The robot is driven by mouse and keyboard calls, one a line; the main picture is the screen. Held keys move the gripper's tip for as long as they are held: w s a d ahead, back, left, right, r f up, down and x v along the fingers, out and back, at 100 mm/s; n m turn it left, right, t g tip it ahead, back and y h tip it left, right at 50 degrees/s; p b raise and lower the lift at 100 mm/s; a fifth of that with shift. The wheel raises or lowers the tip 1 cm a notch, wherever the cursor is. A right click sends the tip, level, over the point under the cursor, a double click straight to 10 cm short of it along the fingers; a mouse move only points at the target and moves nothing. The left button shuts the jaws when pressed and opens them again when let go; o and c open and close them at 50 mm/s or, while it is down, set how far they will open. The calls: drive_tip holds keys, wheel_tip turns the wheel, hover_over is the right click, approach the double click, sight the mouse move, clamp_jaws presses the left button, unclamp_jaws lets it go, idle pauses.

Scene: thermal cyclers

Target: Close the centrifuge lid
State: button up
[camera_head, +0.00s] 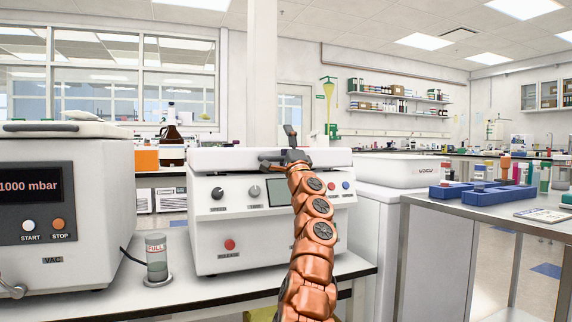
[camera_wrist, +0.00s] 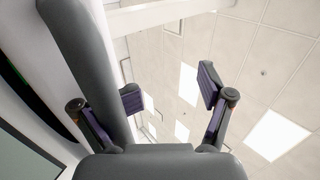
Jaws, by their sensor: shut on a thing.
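The centrifuge (camera_head: 222,215) is the white bench unit with knobs, a small screen and a red button in the middle of the head view. Its white lid (camera_head: 225,160) lies low and nearly level over the body; I cannot tell whether it is fully seated. My gripper (camera_head: 291,143) is at the lid's front edge, partly hidden by my own arm. In the wrist view a thick dark grey bar (camera_wrist: 82,60), which looks like the lid's handle, crosses the left finger. My fingers (camera_wrist: 170,92) stand apart, shut on this handle, though the contact itself is not clearly visible.
A vacuum unit (camera_head: 60,185) reading 1000 mbar stands left, with a small grey-capped container (camera_head: 156,258) between it and the centrifuge. A brown bottle (camera_head: 172,148) stands behind. A side table (camera_head: 455,222) with blue racks (camera_head: 485,194) is on the right.

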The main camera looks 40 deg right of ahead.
drive_tip(key=shift+s+a+r, duration=0.2)
drive_tip(key=shift+s+a, duration=0.05)
drive_tip(key=shift+s, duration=0.45)
drive_tip(key=shift+c, duration=0.7)
drive_tip(key=shift+s+d+f, duration=0.1)
drive_tip(key=shift+s+f, duration=0.15)
drive_tip(key=shift+f, duration=0.4)
wheel_tip(320, 180, down, 2)
drive_tip(key=shift+f+b, duration=0.1)
drive_tip(key=shift+b, duration=0.35)
drive_tip(key=shift+c, duration=0.2)
drive_tip(key=shift+s+f, duration=0.15)
drive_tip(key=shift+f, duration=2.05)
